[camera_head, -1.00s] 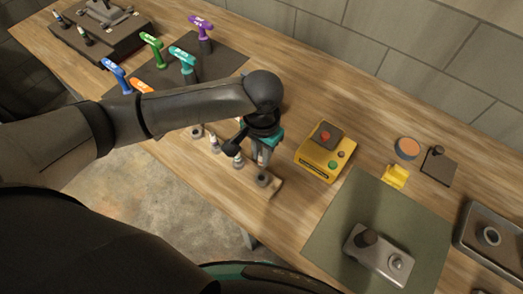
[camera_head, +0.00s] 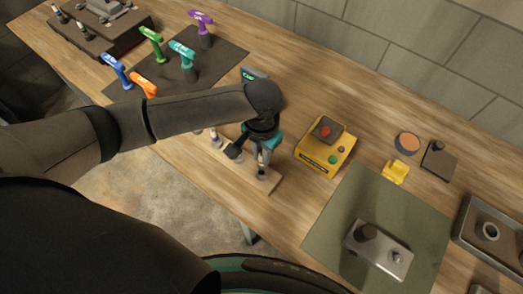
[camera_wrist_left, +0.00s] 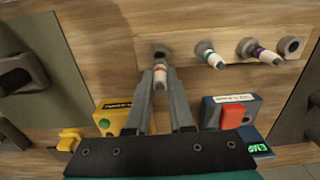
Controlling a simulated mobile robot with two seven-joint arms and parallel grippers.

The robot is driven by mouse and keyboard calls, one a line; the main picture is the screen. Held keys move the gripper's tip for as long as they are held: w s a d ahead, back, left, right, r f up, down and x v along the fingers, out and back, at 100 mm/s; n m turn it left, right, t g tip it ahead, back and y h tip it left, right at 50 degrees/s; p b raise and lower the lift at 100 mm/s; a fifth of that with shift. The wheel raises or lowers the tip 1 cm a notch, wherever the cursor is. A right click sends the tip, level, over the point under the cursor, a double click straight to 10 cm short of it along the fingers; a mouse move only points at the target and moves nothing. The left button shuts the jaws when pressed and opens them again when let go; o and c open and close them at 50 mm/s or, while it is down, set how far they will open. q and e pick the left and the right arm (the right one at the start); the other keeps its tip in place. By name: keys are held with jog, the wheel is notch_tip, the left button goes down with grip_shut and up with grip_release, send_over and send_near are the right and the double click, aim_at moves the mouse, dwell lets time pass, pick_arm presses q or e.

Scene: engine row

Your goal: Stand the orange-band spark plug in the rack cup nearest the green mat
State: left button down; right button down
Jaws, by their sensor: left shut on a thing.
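My left gripper (camera_head: 263,158) is shut on the orange-band spark plug, low over the end of the wooden rack (camera_head: 273,187) closest to the green mat (camera_head: 335,222). In the left wrist view the plug (camera_wrist_left: 160,77) shows its white body and orange band between the fingertips. It points at the end rack cup (camera_wrist_left: 160,51) nearest the mat. Its lower end is right at the cup mouth; I cannot tell how deep it sits. A teal-band plug (camera_wrist_left: 211,57) and a purple-band plug (camera_wrist_left: 264,55) stand in other cups. My right gripper is not in view.
A yellow box (camera_head: 325,148) with red and green buttons stands close beside the rack. A metal block (camera_head: 378,250) lies on the green mat. Several coloured T-handled tools stand at the upper left. A small yellow stand (camera_head: 395,171) is beyond the mat.

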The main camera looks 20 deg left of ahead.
pick_arm(q)
jog(key=shift+f+b, duration=0.8)
jog(key=shift+f, duration=1.3)
jog(key=c, duration=0.7)
grip_release()
notch_tip(320, 180, up, 15)
jog(key=shift+r+p, duration=0.1)
jog(key=shift+p, duration=0.45)
